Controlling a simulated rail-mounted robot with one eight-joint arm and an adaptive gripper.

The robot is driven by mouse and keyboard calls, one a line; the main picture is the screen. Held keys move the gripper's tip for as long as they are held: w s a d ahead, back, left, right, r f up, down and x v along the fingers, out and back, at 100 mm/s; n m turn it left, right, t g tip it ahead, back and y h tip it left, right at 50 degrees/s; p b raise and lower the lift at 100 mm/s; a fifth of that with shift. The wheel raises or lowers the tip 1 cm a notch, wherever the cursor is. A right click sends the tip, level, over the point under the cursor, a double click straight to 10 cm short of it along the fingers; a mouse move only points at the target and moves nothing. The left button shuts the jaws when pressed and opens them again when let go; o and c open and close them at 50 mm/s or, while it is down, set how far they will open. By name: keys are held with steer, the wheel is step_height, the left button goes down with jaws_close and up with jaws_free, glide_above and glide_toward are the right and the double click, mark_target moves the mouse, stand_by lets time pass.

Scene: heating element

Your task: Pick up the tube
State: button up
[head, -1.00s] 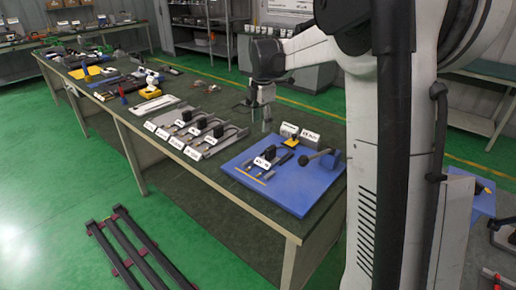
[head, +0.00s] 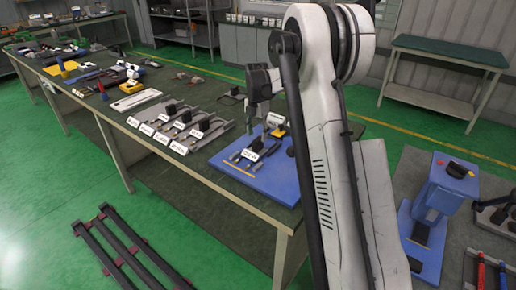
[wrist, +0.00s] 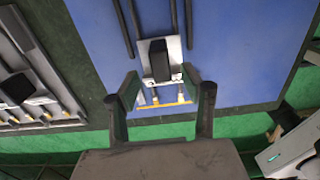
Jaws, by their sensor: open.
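A blue board (head: 270,184) lies on the near end of the long table. On it are dark thin rods, a black block and white labels. In the wrist view, dark tube-like rods (wrist: 124,25) run along the blue board (wrist: 225,50) near a white plate (wrist: 178,44) with a black block (wrist: 160,62). I cannot tell which rod is the task's tube. My gripper (wrist: 160,85) is open and empty, its fingertips on either side of the plate's near edge. In the head view my gripper (head: 250,122) hangs by the board's far left; contact cannot be told.
Grey trays (head: 185,128) with labelled parts stand left of the board. A white panel (head: 140,100) and tools lie farther along the table (head: 175,165). A blue machine (head: 440,195) stands at the right. Black rails (head: 115,245) lie on the green floor.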

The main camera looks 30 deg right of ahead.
mark_target(258, 146)
steer(key=shift+w+d+f, duration=0.1)
steer(key=shift+d+f, duration=0.05)
steer(key=shift+f, duration=1.5)
steer(key=shift+d+f, duration=0.1)
steer(key=shift+f, duration=1.5)
jaws_close()
